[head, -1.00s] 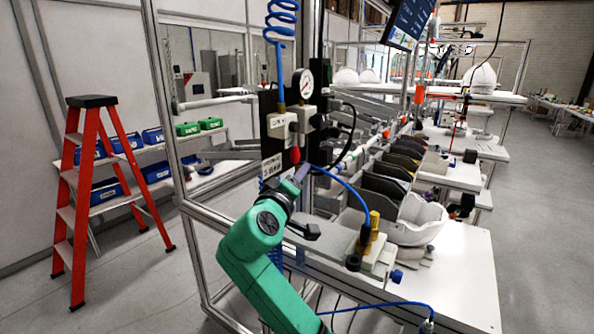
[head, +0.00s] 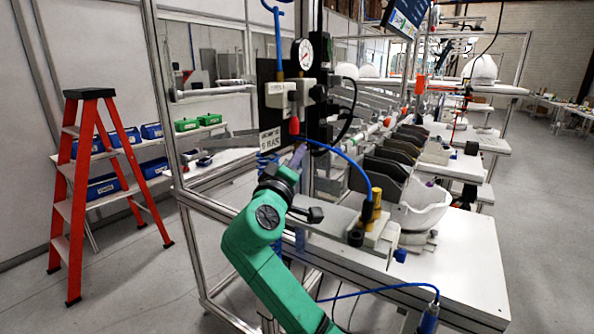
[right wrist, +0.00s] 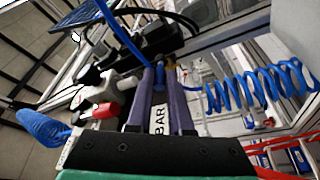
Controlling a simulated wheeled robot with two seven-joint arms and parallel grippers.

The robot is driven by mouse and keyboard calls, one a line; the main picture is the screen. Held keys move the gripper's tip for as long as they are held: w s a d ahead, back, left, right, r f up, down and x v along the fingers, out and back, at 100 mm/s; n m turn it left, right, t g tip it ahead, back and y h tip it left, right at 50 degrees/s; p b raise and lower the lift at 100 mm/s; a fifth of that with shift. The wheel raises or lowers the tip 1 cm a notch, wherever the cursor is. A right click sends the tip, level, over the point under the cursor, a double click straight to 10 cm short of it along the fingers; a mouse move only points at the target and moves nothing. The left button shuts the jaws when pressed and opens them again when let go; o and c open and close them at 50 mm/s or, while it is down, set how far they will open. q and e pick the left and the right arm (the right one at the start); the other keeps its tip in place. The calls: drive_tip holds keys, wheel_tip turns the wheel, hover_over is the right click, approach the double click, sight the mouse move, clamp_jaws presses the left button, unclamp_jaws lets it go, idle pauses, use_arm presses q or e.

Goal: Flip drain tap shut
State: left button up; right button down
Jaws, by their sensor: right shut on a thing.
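The air unit (head: 290,95) is on a dark panel on the aluminium frame, with a round gauge (head: 304,54) on top and a red knob (head: 294,126) below. The red knob also shows in the right wrist view (right wrist: 105,110). My right gripper (head: 301,153) reaches up to the unit's lower end. In the right wrist view its purple fingers (right wrist: 160,72) are closed around a small blue part (right wrist: 160,78), which looks like the drain tap. The fingers hide most of it, so its angle cannot be told. My left gripper is out of view.
A blue hose (head: 345,160) runs from beside my right gripper to a yellow-topped fixture (head: 376,200) on the white bench (head: 465,265). A coiled blue hose (right wrist: 255,90) hangs beside the fingers. A red ladder (head: 75,200) stands at left. Floor at right is clear.

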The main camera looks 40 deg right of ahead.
drive_tip(key=c, duration=0.8)
unclamp_jaws()
drive_tip(key=b+v, duration=0.5)
drive_tip(key=v, duration=0.9)
drive_tip(key=shift+s+a, duration=0.1)
drive_tip(key=shift+a, duration=0.15)
